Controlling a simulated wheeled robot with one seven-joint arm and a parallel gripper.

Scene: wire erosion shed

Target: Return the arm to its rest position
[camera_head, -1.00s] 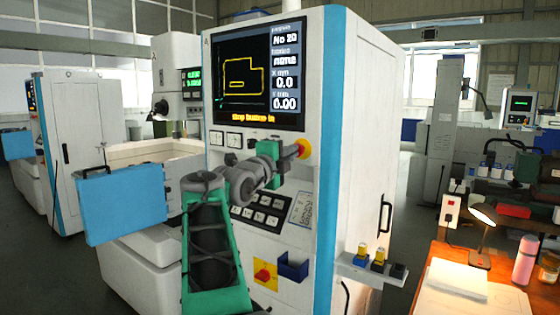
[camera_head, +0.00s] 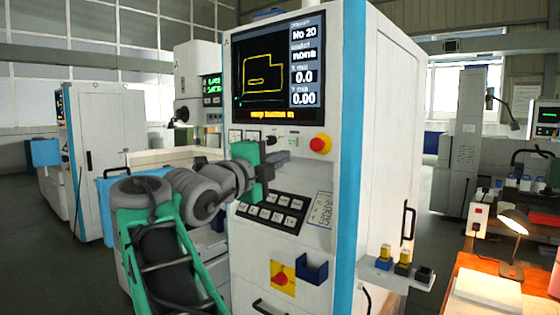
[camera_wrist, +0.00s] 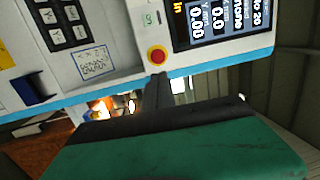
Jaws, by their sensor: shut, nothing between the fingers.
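My arm shows in the head view, with green and dark grey links rising from the lower left. My gripper (camera_head: 280,159) is at its end, in front of the white machine's panel, below the screen and left of the red stop button (camera_head: 320,144). It is shut and holds nothing. In the wrist view my dark gripper (camera_wrist: 157,92) points up the picture, with its tip just below the stop button (camera_wrist: 157,56). I cannot tell the exact gap between tip and panel.
The machine's screen (camera_head: 273,68) and keypad (camera_head: 270,211) are close to my arm. An orange bench (camera_head: 470,300) with a lit lamp (camera_head: 512,222) stands at the right.

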